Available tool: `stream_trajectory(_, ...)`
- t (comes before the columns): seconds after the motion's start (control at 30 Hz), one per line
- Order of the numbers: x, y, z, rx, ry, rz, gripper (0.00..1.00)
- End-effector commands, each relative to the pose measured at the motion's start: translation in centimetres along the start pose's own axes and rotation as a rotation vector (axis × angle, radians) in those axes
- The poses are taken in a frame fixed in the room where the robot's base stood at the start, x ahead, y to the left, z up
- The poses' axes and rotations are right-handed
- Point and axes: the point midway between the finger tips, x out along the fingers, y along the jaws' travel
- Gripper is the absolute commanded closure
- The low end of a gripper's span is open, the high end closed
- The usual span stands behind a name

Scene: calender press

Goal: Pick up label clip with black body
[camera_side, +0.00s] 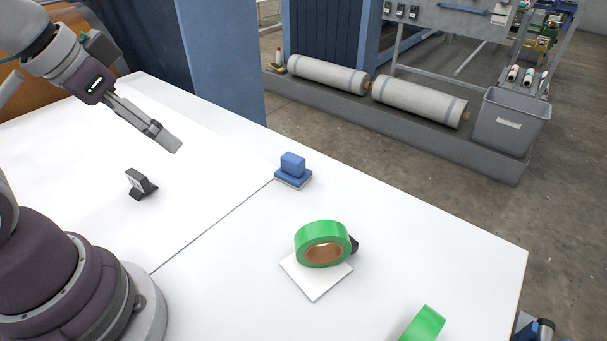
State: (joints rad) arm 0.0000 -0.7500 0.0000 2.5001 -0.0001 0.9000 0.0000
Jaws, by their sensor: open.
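The label clip with the black body (141,184) lies on the white table at the left, apart from the other objects. A pale patch shows on its left side. My gripper (166,138) is above the table, higher than the clip and to its right in the picture, with nothing seen between its fingers. It is open, though the gap between the fingers is hard to see from this side. A small black part (354,244) shows behind the green tape roll; most of it is hidden, and I cannot tell what it is.
A green tape roll (322,232) rests on a white square pad (314,285). A blue block-shaped item (293,166) stands near the table's back edge. Another green item (424,325) is cut off at the bottom. The white table (420,240) is clear around the clip.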

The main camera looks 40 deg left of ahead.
Motion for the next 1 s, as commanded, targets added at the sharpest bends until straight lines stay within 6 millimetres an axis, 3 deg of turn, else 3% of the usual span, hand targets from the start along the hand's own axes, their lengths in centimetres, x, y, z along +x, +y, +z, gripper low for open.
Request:
stream_trajectory(0.17,0.0,-0.1,-0.1,-0.009,-0.003,-0.002,0.5)
stream_trajectory(0.27,0.5,-1.4,-0.7,-0.144,-0.047,-0.034,0.5)
stream_trajectory(0.37,1.8,-5.0,-1.8,-0.469,-0.139,-0.109,0.5)
stream_trajectory(0.47,3.8,-9.9,-1.7,-0.857,-0.228,-0.202,0.5)
stream_trajectory(0.6,6.3,-16.2,0.7,-1.313,-0.315,-0.321,0.5)
stream_trajectory(0.7,7.5,-18.9,2.6,-1.519,-0.352,-0.377,0.5)
stream_trajectory(0.87,8.8,-20.3,4.4,-1.642,-0.374,-0.412,0.5)
stream_trajectory(1.0,11.3,-20.2,5.7,-1.642,-0.377,-0.412,0.5)
